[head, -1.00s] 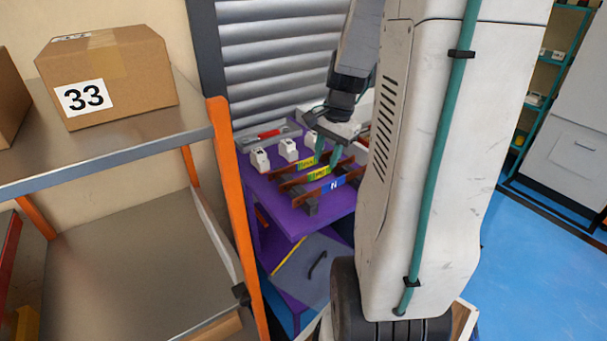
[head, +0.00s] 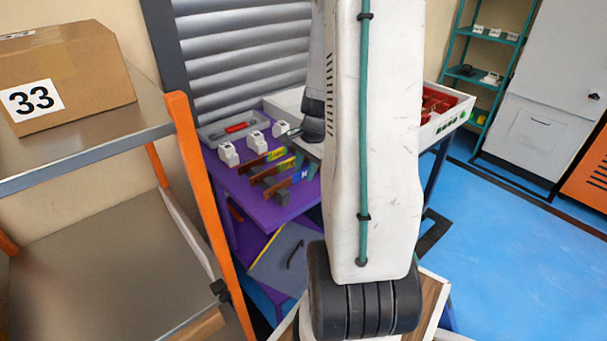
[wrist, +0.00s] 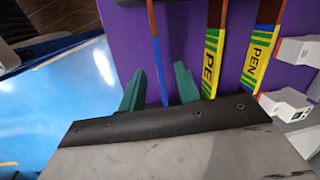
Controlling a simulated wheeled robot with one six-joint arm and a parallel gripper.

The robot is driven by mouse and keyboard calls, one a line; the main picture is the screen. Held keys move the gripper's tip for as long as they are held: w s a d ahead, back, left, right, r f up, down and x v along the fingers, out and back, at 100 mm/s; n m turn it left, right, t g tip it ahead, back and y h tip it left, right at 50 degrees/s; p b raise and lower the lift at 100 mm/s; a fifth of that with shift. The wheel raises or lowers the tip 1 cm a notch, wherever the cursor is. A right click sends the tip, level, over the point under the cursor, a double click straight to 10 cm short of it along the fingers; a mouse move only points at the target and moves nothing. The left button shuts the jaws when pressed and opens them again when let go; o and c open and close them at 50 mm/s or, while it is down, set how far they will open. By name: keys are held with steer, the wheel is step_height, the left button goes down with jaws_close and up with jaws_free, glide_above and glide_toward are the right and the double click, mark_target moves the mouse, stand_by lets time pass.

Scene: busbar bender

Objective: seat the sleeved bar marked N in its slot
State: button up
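The bar with the blue sleeve marked N (head: 302,176) is the nearest of the bars on the purple table (head: 262,209) in the head view. It rests across dark supports, beside two yellow-sleeved bars (head: 290,164) (head: 276,154). In the wrist view the blue-sleeved bar (wrist: 158,70) runs between the two teal fingers of my gripper (wrist: 160,88), with gaps on both sides. The gripper is open. Its fingers point along the table, and their depth relative to the bar is hard to tell. My arm hides part of the gripper in the head view. I cannot make out the slot.
Several white blocks (head: 229,154) and a grey tray with a red-handled tool (head: 236,127) stand behind the bars. A white bin with red contents (head: 440,104) stands right. An orange-posted shelf (head: 200,190) with a box marked 33 (head: 70,80) is left. Blue floor is clear at right.

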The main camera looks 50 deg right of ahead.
jaws_close()
steer(key=shift+r, duration=0.2)
